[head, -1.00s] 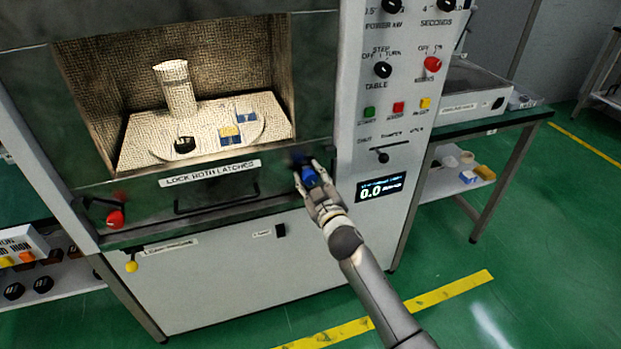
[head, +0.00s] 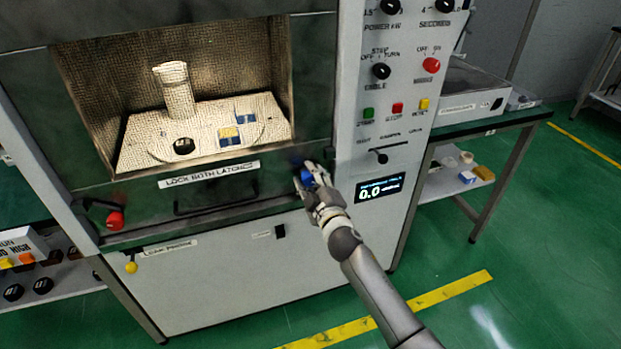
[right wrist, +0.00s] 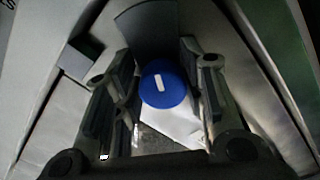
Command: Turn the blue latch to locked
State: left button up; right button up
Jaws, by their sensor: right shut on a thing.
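The blue latch (head: 306,179) is at the lower right corner of the microwave door, partly hidden by my right gripper (head: 315,180). In the right wrist view its round blue knob (right wrist: 163,84) has a white bar mark and sits between the two fingers of the gripper (right wrist: 158,72). The right gripper is shut on the knob. A dark plate stands just beyond the knob in that view. My left gripper is not in view.
The red latch (head: 115,221) is at the door's lower left. A label (head: 209,174) reads "LOCK BOTH LATCHES" above the dark door handle (head: 215,204). The control panel (head: 392,140) stands right of the door.

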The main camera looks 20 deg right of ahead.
jog(key=n, duration=0.6)
jog(key=shift+a+f+n, duration=0.1)
jog(key=shift+f+n, duration=0.15)
jog(key=shift+n, duration=0.05)
jog(key=n+p, duration=0.1)
jog(key=n, duration=0.4)
jog(key=shift+n, duration=0.3)
jog(key=o, duration=0.7)
jog(key=shift+o, duration=1.1)
jog(key=shift+r, duration=0.2)
jog(key=s, duration=1.2)
jog(key=shift+d, duration=0.3)
